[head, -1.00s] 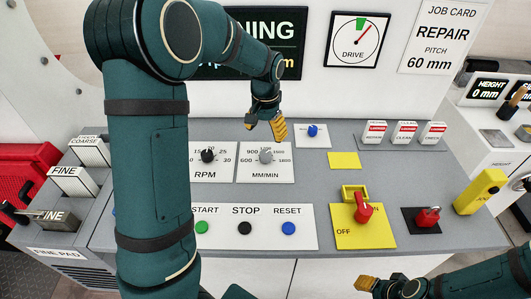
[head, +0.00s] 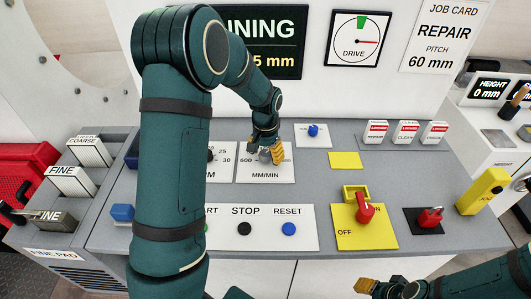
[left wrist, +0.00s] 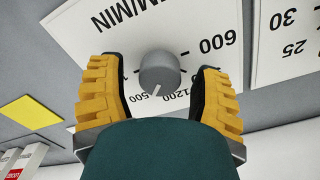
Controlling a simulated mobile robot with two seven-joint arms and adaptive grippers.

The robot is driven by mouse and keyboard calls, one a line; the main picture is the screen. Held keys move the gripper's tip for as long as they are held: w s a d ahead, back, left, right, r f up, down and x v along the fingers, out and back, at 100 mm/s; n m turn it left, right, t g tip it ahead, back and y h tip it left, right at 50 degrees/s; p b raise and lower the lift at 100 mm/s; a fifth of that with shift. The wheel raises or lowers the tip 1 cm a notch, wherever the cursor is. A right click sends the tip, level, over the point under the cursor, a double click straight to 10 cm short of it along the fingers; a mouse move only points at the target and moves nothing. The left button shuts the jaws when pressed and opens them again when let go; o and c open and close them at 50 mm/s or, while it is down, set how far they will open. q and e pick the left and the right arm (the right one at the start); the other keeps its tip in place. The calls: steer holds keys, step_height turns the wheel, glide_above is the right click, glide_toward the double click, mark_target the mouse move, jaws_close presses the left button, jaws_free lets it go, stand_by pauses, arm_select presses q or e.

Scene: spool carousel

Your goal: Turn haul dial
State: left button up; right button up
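The haul dial is a grey round knob with a white pointer mark on the white MM/MIN plate (head: 266,174). In the left wrist view the knob (left wrist: 160,72) sits between the two yellow-padded fingers of my left gripper, with a visible gap on each side. In the head view my left gripper (head: 267,153) is down at the dial and partly hides it. It is open around the knob, not gripping it. My right gripper (head: 368,285) is at the bottom edge of the head view, away from the dial; its opening is unclear.
The RPM dial (head: 210,155) is mostly behind my left arm. STOP (head: 245,229) and RESET (head: 289,229) buttons lie in front of the MM/MIN plate. A small blue knob (head: 313,130) stands behind it, and a red switch (head: 364,209) to the right. The DRIVE gauge (head: 354,40) is on the back wall.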

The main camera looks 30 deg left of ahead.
arm_select(q)
steer(key=c, duration=0.8)
steer(key=shift+c, duration=0.2)
steer(key=shift+n, duration=0.4)
steer(key=n+p, duration=0.1)
steer(key=n, duration=0.2)
steer(key=shift+n, duration=0.4)
steer(key=shift+n+p, duration=0.8)
steer(key=shift+n, duration=1.3)
steer(key=o, duration=1.2)
